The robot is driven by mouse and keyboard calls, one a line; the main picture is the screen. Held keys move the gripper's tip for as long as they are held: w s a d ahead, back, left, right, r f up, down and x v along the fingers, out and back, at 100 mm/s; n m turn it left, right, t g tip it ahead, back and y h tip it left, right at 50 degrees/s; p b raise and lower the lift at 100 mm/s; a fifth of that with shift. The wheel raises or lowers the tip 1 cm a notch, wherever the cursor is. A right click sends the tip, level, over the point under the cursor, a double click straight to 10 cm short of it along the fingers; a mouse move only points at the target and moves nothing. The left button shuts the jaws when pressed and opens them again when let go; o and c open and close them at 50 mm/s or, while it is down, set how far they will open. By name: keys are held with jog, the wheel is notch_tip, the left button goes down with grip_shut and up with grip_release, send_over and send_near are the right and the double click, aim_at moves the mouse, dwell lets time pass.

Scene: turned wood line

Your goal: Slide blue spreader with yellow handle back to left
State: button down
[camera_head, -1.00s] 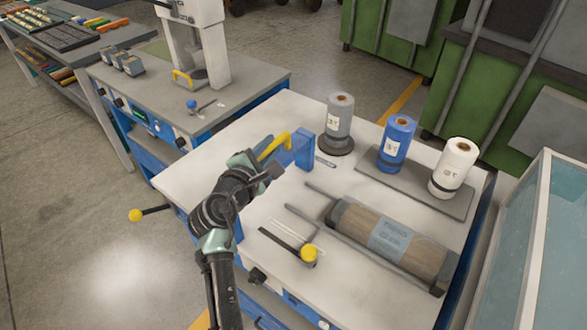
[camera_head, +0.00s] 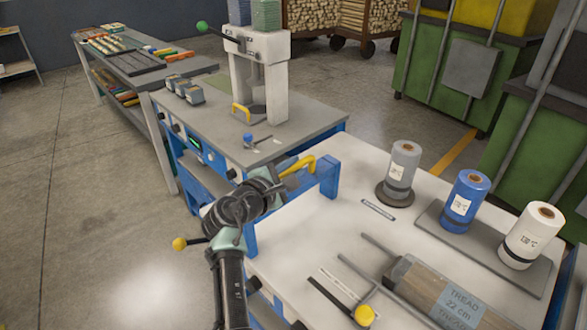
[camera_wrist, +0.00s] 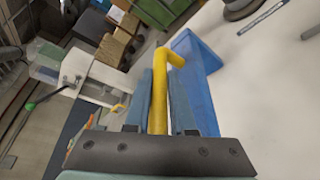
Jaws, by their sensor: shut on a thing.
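The blue spreader (camera_head: 329,178) stands at the far left part of the white table, its blue upright joined to a yellow handle (camera_head: 303,166). In the wrist view the yellow handle (camera_wrist: 157,103) lies between the two fingers of my gripper (camera_wrist: 160,100), and the blue spreader (camera_wrist: 197,80) is just right of them. My gripper (camera_head: 281,178) is shut on the yellow handle. The finger contact is partly hidden by the arm in the head view.
A grey spool (camera_head: 402,170), a blue spool (camera_head: 466,200) and a white spool (camera_head: 531,235) stand on the right. A press (camera_head: 262,75) stands on the bench behind.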

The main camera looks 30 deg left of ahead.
jog(key=c, duration=1.1)
grip_release()
jog(key=shift+a+r, duration=0.15)
jog(key=shift+a, duration=0.2)
jog(key=o, duration=0.3)
jog(key=shift+w, duration=0.1)
jog(key=shift+o, duration=0.2)
jog(key=shift+d, duration=0.1)
jog(key=v, duration=1.3)
jog(key=shift+p, duration=0.35)
